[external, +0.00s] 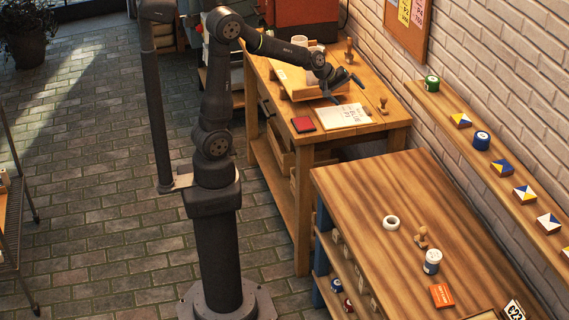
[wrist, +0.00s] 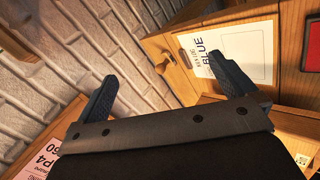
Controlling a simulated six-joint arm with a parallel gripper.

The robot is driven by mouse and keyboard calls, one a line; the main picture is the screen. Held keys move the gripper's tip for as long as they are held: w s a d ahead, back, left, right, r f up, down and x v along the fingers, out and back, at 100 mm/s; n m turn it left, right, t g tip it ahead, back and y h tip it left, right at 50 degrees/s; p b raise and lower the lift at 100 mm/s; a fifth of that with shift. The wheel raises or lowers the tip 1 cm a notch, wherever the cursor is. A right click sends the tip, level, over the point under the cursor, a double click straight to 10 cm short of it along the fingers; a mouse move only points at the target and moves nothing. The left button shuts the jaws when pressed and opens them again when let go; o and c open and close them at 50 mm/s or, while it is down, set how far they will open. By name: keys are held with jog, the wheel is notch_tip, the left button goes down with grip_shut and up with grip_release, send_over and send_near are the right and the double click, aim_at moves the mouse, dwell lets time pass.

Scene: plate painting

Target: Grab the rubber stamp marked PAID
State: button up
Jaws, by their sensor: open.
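Several small wooden stamps are in the external view: one on the far table's right side (external: 383,105), one at that table's back (external: 349,50), and one on the near table (external: 421,238). No PAID marking can be read on any of them. My gripper (external: 345,89) is open and empty, above the far table, left of its right-side stamp. In the wrist view my gripper (wrist: 168,75) has its two dark fingers spread wide. A wooden stamp (wrist: 163,62) shows beyond and between them, apart from both.
A printed sheet (external: 342,116) and a red pad (external: 303,124) lie at the far table's front.

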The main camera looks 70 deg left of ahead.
dwell(0.3)
jog(key=c, duration=1)
jog(key=shift+c, duration=0.2)
jog(key=n+g+h, duration=0.2)
jog(key=g+h, duration=0.3)
jog(key=g, duration=0.1)
send_over(423, 232)
jog(key=s+a, duration=0.2)
jog(key=a, duration=0.9)
notch_tip(423, 232, down, 5)
jog(key=shift+h, duration=0.3)
jog(key=shift+s+d+r+x, duration=0.1)
jog(key=shift+s+d+x, duration=0.1)
jog(key=shift+x, duration=2.8)
jog(key=shift+s+d+r+x, duration=0.1)
jog(key=shift+d+x, duration=0.1)
jog(key=shift+x, duration=2.85)
jog(key=shift+s+d+r+x, duration=0.1)
jog(key=shift+d+x, duration=0.1)
jog(key=shift+x, duration=2.8)
